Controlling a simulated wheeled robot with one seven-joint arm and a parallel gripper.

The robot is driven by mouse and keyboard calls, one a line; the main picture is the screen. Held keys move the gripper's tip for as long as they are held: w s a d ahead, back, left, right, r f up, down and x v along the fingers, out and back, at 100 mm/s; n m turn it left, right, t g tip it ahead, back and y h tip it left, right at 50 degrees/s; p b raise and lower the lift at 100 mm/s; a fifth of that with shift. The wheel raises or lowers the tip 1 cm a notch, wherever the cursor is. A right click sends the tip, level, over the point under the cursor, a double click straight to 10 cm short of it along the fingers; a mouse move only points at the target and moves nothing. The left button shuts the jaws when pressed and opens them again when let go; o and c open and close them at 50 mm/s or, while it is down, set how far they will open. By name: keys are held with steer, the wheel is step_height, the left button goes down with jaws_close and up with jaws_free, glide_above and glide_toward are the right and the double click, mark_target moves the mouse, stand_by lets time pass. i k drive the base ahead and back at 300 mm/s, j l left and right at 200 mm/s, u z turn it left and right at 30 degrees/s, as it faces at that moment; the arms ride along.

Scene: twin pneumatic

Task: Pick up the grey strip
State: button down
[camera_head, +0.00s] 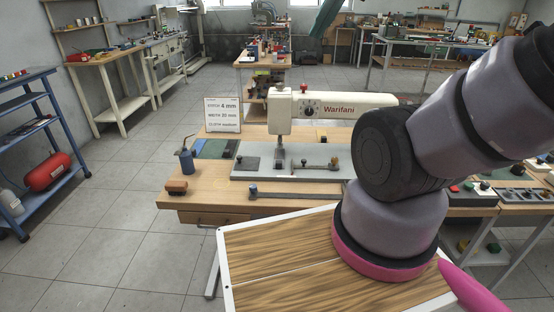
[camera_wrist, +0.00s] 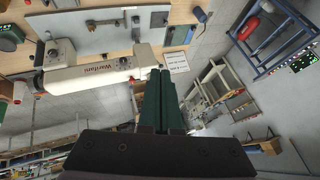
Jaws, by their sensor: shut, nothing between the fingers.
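A long, thin grey strip (camera_head: 297,195) lies along the front edge of the wooden workbench, in front of the sewing machine's plate. A small dark blue-topped piece sits at its left end. I cannot make out the strip surely in the wrist view. My gripper (camera_wrist: 160,72) shows in the wrist view with its dark green fingers together and nothing between them. It is in the air, apart from the bench.
The sewing machine (camera_head: 345,107) stands on a grey plate (camera_head: 262,176). A white sign (camera_head: 223,115), a blue oil can (camera_head: 187,162) and a brown block (camera_head: 177,187) are at the bench's left. A blue shelf rack (camera_head: 30,150) stands far left. The floor between is clear.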

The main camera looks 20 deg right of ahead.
mark_target(279, 154)
steer(key=z, duration=0.4)
steer(key=j+z, duration=0.1)
steer(key=z, duration=0.25)
steer(key=j+z, duration=0.1)
steer(key=z, duration=0.65)
steer(key=k+j+z, duration=0.1)
steer(key=j+z, duration=0.2)
steer(key=k+j+z, duration=0.15)
steer(key=j+z, duration=0.2)
steer(key=k+j+z, duration=0.15)
steer(key=j+z, duration=0.15)
steer(key=k+j+z, duration=0.4)
steer(key=k+j, duration=0.65)
steer(key=j, duration=0.1)
